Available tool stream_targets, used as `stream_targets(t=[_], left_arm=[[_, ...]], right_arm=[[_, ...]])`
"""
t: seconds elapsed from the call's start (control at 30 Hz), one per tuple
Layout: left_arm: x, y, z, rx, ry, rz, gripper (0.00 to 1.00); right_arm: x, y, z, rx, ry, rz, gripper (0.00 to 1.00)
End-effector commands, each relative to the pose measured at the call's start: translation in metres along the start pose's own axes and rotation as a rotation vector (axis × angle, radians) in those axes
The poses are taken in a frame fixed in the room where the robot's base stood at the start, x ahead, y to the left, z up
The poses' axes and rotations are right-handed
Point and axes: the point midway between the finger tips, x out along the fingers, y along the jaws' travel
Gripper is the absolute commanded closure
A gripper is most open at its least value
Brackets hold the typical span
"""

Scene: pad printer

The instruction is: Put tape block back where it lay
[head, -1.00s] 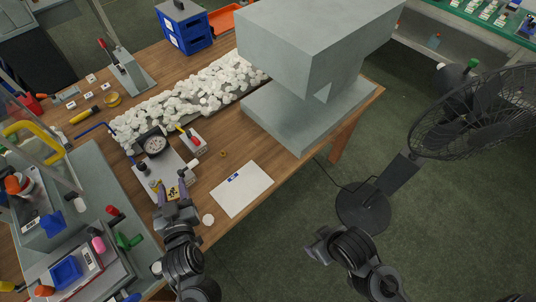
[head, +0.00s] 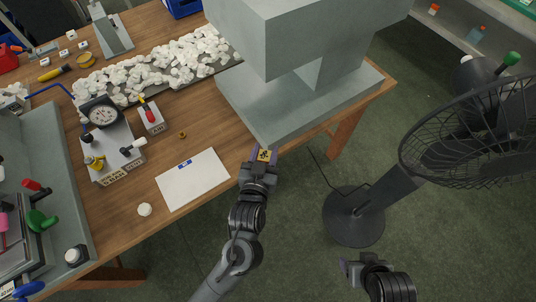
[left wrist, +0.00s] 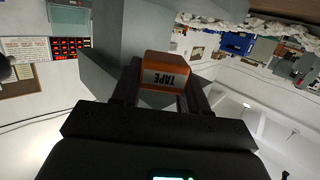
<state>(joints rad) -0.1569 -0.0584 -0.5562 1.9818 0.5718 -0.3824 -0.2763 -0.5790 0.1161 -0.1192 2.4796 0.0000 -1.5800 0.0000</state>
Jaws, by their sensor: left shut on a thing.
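The tape block (head: 264,155) is small and yellow-orange with dark marks in the head view. In the left wrist view it is an orange block (left wrist: 165,72) with a pale label reading TAPE upside down. My left gripper (head: 261,158) is shut on it, with one finger on each side. The gripper is at the table's front edge, by the grey machine base (head: 240,105) and right of the white sheet (head: 193,180). I cannot tell its height above the table. My right gripper (head: 350,266) is low over the floor, away from the block; its finger opening is unclear.
A dial gauge fixture (head: 105,140) and a small grey box with a red switch (head: 151,117) stand left of the sheet. A brass ring (head: 183,135) and white disc (head: 145,210) lie nearby. White parts (head: 165,62) fill the back. A fan (head: 470,130) stands right.

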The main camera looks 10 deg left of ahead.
Motion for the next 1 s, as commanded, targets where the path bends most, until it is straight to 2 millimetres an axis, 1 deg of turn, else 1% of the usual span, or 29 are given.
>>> stream_targets(t=[0.03,0.17,0.27,0.37,0.6,0.7,0.8,1.0], left_arm=[[0.002,0.001,0.014,0.002,-0.002,0.002,1.0],[0.003,0.0,0.023,0.004,-0.004,0.004,1.0],[0.008,-0.006,0.029,0.007,-0.003,0.003,1.0],[0.018,-0.018,0.037,0.009,-0.003,0.002,1.0],[0.049,-0.06,0.061,0.009,-0.004,0.001,1.0],[0.06,-0.074,0.069,0.009,-0.004,0.003,1.0],[0.069,-0.086,0.075,0.008,-0.004,0.003,1.0],[0.077,-0.097,0.08,0.004,-0.004,0.004,1.0]], right_arm=[[0.012,0.0,0.004,0.0,-0.001,0.0,0.33],[0.019,0.0,0.006,-0.003,-0.001,0.002,0.33],[0.024,-0.001,0.008,-0.005,-0.002,0.001,0.33],[0.03,-0.002,0.011,-0.005,-0.004,0.0,0.33],[0.045,-0.001,0.016,-0.006,-0.003,0.003,0.33],[0.051,-0.001,0.017,-0.006,-0.002,0.003,0.33],[0.054,-0.001,0.018,-0.006,-0.002,0.003,0.33],[0.057,-0.001,0.019,-0.005,-0.002,0.003,0.33]])
